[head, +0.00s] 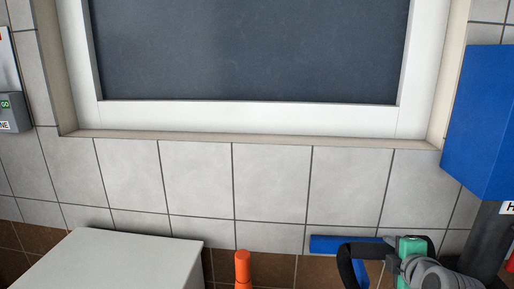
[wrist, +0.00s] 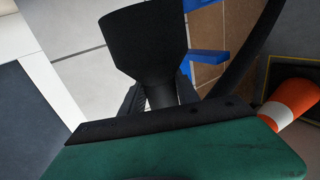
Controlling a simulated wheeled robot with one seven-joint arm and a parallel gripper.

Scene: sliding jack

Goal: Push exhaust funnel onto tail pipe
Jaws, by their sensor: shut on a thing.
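The exhaust funnel (wrist: 145,40) is black, with a wide end at the top of the wrist view and a narrow neck below. My gripper (wrist: 160,95) is shut on this neck, with a dark finger on each side. A black hose (wrist: 256,45) curves up along the right of the wrist view. In the head view my gripper (head: 411,244) is at the bottom right, with a green body and a black loop of hose (head: 348,265) beside it. I cannot make out the tail pipe in either view.
Blue bars (head: 345,244) stand low by the tiled wall, left of my gripper. A blue box (head: 482,125) hangs at the right. A white cabinet (head: 115,262) and an orange post (head: 242,268) stand low.

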